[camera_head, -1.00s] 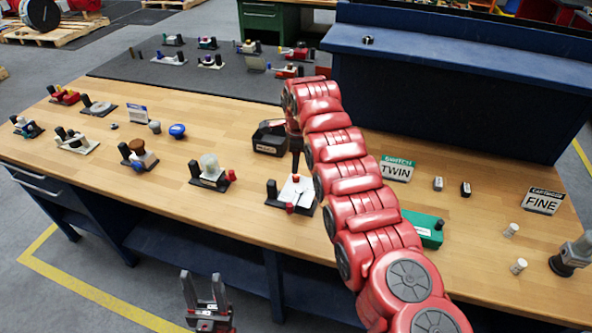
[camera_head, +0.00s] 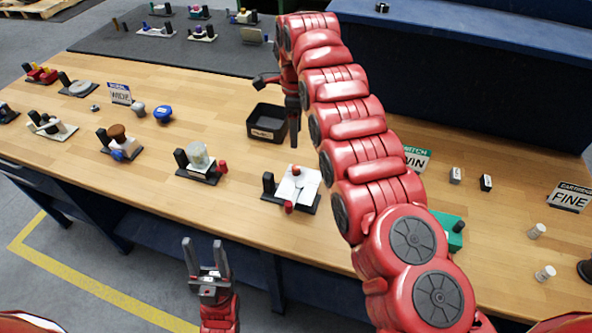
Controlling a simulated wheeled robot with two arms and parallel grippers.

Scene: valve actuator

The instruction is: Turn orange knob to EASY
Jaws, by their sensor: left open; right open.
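No clearly orange knob shows, and no EASY marking is legible. The nearest in colour is a brown-orange round knob (camera_head: 117,132) on a small device at the left of the bench. A device with a white plate (camera_head: 298,184) and red knobs stands near the bench's front middle. My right gripper (camera_head: 278,98) is open and empty, above the bench by a black bin, behind the white-plate device. Its arm hides part of the bench. My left gripper (camera_head: 206,250) is open and empty, fingers up, in front of the bench's front edge.
The black bin (camera_head: 268,123) sits mid-bench. Blue knob (camera_head: 162,113), clear-topped device (camera_head: 199,162) and green box (camera_head: 447,229) stand on the wooden bench (camera_head: 230,225). Signs reading TWIN (camera_head: 416,158) and FINE (camera_head: 570,197) stand at right. A blue raised shelf (camera_head: 470,50) is behind.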

